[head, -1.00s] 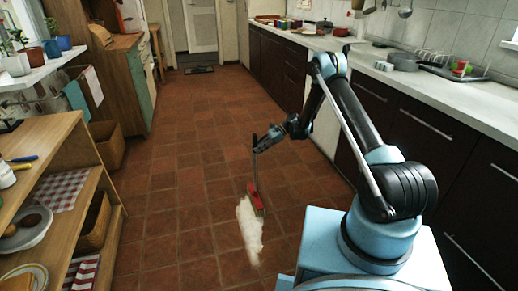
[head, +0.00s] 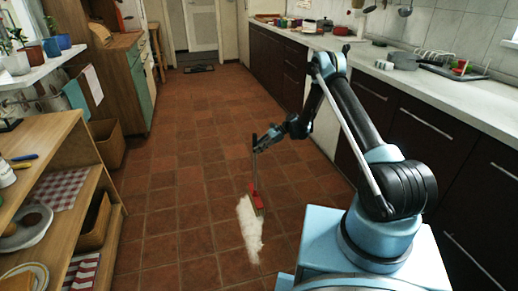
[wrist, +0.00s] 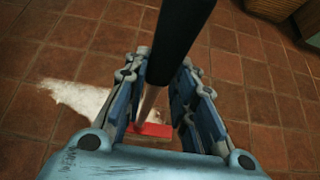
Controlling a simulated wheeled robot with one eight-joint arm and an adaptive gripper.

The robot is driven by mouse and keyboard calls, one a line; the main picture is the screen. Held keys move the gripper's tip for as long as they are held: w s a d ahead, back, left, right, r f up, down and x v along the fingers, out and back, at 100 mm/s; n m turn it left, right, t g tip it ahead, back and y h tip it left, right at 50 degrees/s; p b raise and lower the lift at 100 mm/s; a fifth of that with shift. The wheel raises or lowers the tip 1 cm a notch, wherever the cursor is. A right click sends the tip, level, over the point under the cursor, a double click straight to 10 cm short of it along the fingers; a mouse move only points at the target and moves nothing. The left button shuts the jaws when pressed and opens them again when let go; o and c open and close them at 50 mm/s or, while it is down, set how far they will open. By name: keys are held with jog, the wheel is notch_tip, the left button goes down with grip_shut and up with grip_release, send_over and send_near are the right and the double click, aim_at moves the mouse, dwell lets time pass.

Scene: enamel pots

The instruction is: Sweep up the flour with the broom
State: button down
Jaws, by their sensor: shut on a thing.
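The broom (head: 254,183) has a dark grip, a thin handle and a red head (head: 258,201) with pale bristles. My gripper (head: 268,141) is shut on the broom's handle near its top. In the wrist view the dark grip (wrist: 172,45) passes between the two fingers (wrist: 165,95), and the red head (wrist: 154,130) shows beyond them. The flour (head: 249,232) is a white elongated patch on the tiles, with its upper end right beside the broom head. It also shows in the wrist view (wrist: 75,97), left of the head. Whether the bristles touch the floor is hard to tell.
A wooden shelf unit (head: 80,205) stands at the left, with a basket (head: 97,222) in it. Dark cabinets (head: 400,120) under a pale worktop line the right side.

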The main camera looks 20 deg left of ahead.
jog(key=s+a, duration=0.6)
jog(key=a, duration=0.3)
jog(key=w+d+f+v, duration=0.1)
jog(key=f+v, duration=0.1)
jog(key=v, duration=0.9)
dwell(1.0)
jog(key=shift+w, duration=0.15)
